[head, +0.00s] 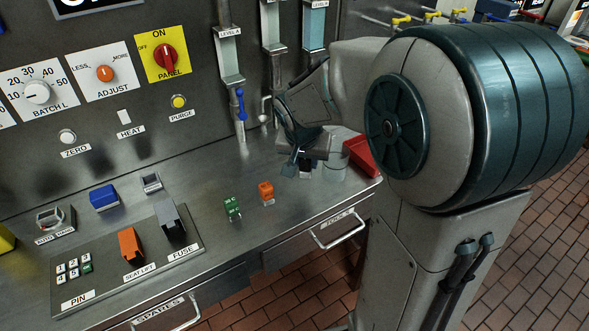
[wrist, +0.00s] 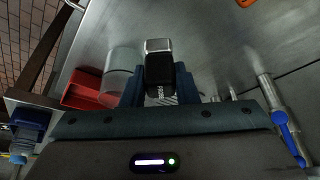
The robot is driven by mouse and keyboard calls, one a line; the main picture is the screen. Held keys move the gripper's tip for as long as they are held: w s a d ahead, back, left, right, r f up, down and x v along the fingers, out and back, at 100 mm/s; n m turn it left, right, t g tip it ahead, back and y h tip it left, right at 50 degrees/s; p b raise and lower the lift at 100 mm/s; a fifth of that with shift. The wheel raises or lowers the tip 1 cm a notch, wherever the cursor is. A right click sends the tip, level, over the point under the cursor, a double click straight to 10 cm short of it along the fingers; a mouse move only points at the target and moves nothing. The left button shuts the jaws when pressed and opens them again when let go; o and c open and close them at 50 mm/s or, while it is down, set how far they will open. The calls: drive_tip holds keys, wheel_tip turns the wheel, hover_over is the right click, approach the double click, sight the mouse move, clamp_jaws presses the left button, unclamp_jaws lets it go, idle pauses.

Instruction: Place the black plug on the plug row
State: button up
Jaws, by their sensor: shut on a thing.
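The black plug (wrist: 159,74) is between my gripper's fingers in the wrist view, with a silver metal end and white lettering on its dark body. My gripper (wrist: 160,88) is shut on it. In the head view my gripper (head: 304,164) is over the right part of the steel counter, and the plug under it is mostly hidden. Any spot beyond the orange plug is hard to make out.
A clear glass (head: 336,166) and a red tray (head: 362,155) stand right of my gripper. Upright pipes with a blue-handled lever (head: 241,104) rise behind. A panel with an orange switch (head: 130,245) and a grey fuse switch (head: 170,222) lies at left.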

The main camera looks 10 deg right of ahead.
drive_tip(key=shift+w+a+f, duration=0.5)
drive_tip(key=shift+w+a, duration=0.05)
drive_tip(key=shift+a, duration=0.2)
drive_tip(key=shift+f, duration=2.05)
drive_tip(key=shift+f, duration=0.2)
drive_tip(key=o, duration=1)
drive_tip(key=shift+r, duration=0.1)
